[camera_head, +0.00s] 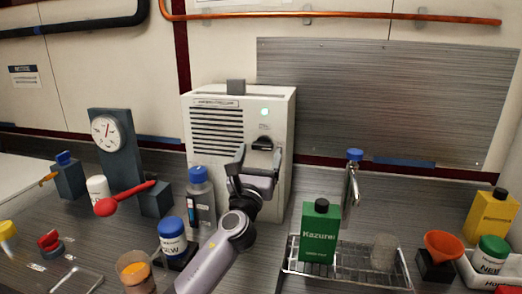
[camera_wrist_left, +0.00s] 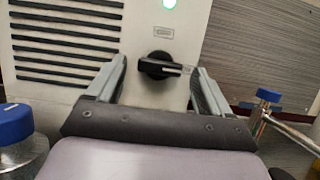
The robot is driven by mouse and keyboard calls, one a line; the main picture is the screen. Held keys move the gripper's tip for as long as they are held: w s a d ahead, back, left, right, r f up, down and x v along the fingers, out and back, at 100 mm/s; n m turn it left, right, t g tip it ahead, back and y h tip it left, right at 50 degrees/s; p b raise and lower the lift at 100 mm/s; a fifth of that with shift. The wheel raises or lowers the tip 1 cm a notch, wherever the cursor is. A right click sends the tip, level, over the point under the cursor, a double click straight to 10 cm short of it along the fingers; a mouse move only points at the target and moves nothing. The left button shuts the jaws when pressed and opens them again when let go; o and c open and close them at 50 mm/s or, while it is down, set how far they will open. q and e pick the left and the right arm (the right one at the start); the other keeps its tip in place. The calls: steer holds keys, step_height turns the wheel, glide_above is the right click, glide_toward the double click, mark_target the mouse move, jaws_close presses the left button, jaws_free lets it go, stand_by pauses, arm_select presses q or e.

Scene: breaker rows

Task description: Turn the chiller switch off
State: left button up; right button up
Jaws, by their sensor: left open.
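The chiller is a white box (camera_head: 225,140) with dark vent slots, standing at the back centre against the wall. Its switch is a black rotary knob (camera_head: 263,144) on the front, and a green light (camera_head: 265,112) glows above it. In the left wrist view the knob (camera_wrist_left: 160,66) has its handle pointing right, close to level. My left gripper (camera_head: 259,152) is open in front of the chiller. In the left wrist view its fingers (camera_wrist_left: 160,72) appear on either side of the knob; I cannot tell whether they touch it. My right gripper is not in view.
A blue-capped bottle (camera_head: 201,200) stands left of my arm. A green Kazurei container (camera_head: 320,232) stands on a wire rack (camera_head: 345,275) at right, near a blue-topped tap (camera_head: 353,172).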

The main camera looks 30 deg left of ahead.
arm_select(q)
steer(key=shift+x, duration=0.85)
steer(key=shift+c, duration=0.3)
steer(key=c, duration=1)
